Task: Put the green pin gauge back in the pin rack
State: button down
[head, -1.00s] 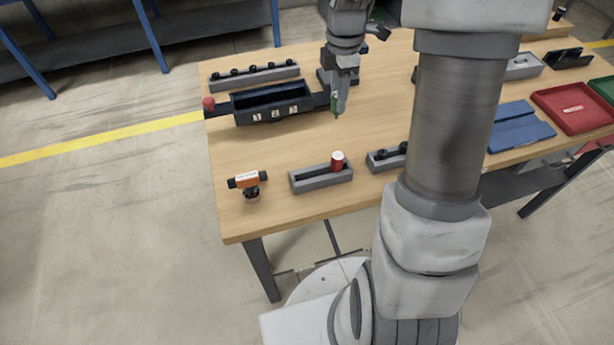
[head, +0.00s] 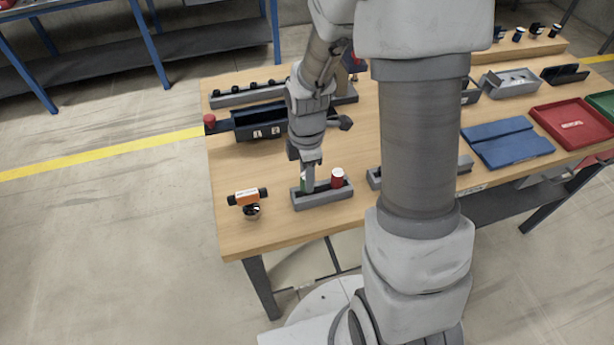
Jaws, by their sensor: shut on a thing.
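The green pin gauge (head: 303,180) shows as a thin green sliver at my gripper. My gripper (head: 308,184) is shut on it, pointing down over the left part of a small grey rack (head: 325,199), apparently the pin rack. A red pin gauge with a pale top (head: 337,178) stands upright in the right part of this rack. The fingers hide most of the green gauge and its lower end. I cannot tell whether it is inside the slot or just above it.
An orange and black device on a small stand (head: 247,197) is left of the rack. A dark open bin (head: 255,121) lies behind my arm, with a long grey rack (head: 248,92) farther back. A blue folded mat (head: 508,142) and a red tray (head: 573,128) are at the right.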

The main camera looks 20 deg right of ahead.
jog(key=shift+f, duration=0.3)
jog(key=shift+f+b, duration=0.45)
jog(key=shift+f, duration=0.1)
jog(key=c, duration=0.6)
grip_release()
